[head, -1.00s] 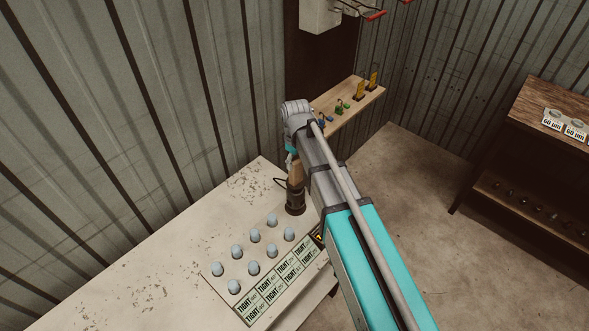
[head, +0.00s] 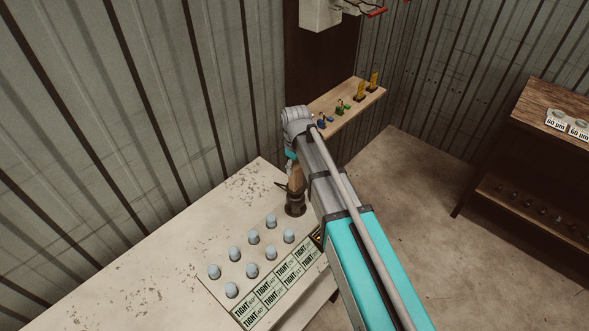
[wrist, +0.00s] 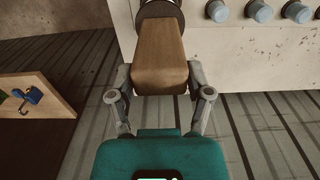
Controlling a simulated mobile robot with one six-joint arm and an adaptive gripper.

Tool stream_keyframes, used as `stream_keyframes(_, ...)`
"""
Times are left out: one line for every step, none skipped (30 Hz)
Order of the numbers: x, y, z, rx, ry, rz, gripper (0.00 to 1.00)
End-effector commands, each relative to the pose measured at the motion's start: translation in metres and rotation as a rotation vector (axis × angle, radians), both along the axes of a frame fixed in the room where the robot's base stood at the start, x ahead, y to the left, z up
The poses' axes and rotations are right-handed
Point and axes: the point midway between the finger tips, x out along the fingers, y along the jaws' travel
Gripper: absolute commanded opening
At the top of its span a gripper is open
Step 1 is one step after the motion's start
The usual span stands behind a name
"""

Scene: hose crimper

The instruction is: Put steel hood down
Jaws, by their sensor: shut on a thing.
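My gripper (wrist: 160,82) is shut on a brown wooden block-like handle (wrist: 158,55), with a finger on each side of it. A dark round metal part, seemingly the steel hood (wrist: 161,8), shows at the far end of the handle. In the head view the steel hood (head: 295,207) appears as a dark cylinder at the table's far right end, upright below the wooden handle (head: 297,180). My wrist and arm cover part of it. I cannot tell whether its bottom touches the table.
The pale worn table (head: 130,270) holds a panel of several grey-blue caps (head: 254,237) beside "TIGHT" labels (head: 275,285). A wooden wall shelf (head: 345,112) with small coloured items lies beyond my wrist. A brown shelf unit (head: 550,105) stands at right. The table's left part is clear.

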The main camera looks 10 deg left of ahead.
Motion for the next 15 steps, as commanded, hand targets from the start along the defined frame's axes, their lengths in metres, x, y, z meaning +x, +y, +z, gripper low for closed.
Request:
stream_keyframes(-0.0001, 0.0001, -0.0006, 0.0, 0.0, 0.0, 0.04)
stream_keyframes(-0.0001, 0.0001, -0.0004, 0.0, 0.0, 0.0, 0.04)
stream_keyframes(-0.0001, 0.0001, -0.0001, 0.0, 0.0, 0.0, 0.04)
stream_keyframes(-0.0001, 0.0001, 0.0001, 0.0, 0.0, 0.0, 0.04)
stream_keyframes(-0.0001, 0.0001, 0.0001, 0.0, 0.0, 0.0, 0.04)
stream_keyframes(-0.0001, 0.0001, 0.0002, 0.0, 0.0, 0.0, 0.04)
stream_keyframes(-0.0001, 0.0002, 0.0002, 0.0, 0.0, 0.0, 0.04)
stream_keyframes(-0.0001, 0.0002, 0.0002, 0.0, 0.0, 0.0, 0.04)
stream_keyframes(-0.0001, 0.0002, 0.0, 0.0, 0.0, 0.0, 0.04)
stream_keyframes(-0.0001, 0.0002, -0.0005, 0.0, 0.0, 0.0, 0.04)
stream_keyframes(-0.0001, 0.0002, -0.0013, 0.0, 0.0, 0.0, 0.04)
stream_keyframes(-0.0001, 0.0, -0.0025, 0.0, 0.0, 0.0, 0.04)
stream_keyframes(-0.0001, 0.0, -0.0033, 0.0, 0.0, 0.0, 0.04)
stream_keyframes(-0.0001, 0.0, -0.0039, 0.0, 0.0, 0.0, 0.04)
stream_keyframes(-0.0001, 0.0, -0.0031, 0.0, 0.0, 0.0, 0.71)
